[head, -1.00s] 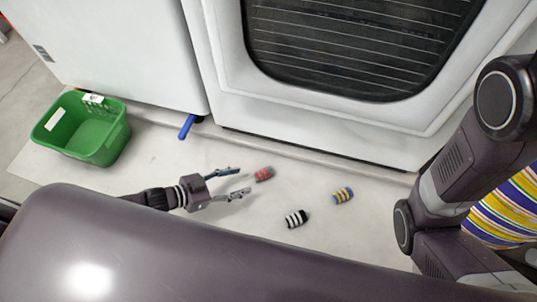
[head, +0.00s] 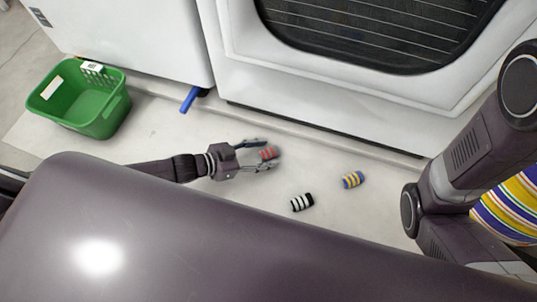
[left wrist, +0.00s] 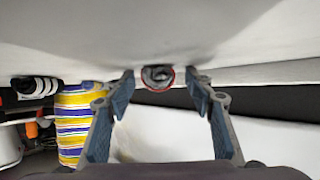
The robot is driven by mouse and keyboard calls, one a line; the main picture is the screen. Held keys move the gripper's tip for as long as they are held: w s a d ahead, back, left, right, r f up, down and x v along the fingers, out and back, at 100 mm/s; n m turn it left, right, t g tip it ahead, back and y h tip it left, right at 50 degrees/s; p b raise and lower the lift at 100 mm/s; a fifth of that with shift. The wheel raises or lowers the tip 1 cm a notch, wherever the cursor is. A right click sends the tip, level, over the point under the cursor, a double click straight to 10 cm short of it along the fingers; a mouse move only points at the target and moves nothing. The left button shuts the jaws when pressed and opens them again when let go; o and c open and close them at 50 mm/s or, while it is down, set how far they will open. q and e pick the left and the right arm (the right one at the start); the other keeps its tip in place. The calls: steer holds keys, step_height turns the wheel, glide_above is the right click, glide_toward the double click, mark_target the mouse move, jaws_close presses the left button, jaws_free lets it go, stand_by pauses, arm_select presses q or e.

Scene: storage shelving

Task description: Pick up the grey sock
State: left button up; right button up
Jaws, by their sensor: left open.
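The grey sock (head: 269,153), rolled up with red stripes, lies on the pale floor in front of the white machine. My left gripper (head: 267,154) is open, with one finger on each side of the sock. In the left wrist view the end of the sock (left wrist: 158,76) shows grey with a red rim, between the tips of the open left gripper (left wrist: 163,82). I cannot tell whether the fingers touch it. My right arm is at the right of the head view, but its gripper is out of sight.
A black-and-white striped sock (head: 302,202) and a blue-and-yellow striped sock (head: 353,180) lie to the right. A green basket (head: 112,115) stands at the left. The white machine (head: 330,115) borders the floor behind. A striped container (head: 507,212) is at the right.

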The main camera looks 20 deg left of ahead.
arm_select(q)
steer(key=shift+c, duration=0.3)
steer(key=c, duration=1)
steer(key=shift+r, duration=0.15)
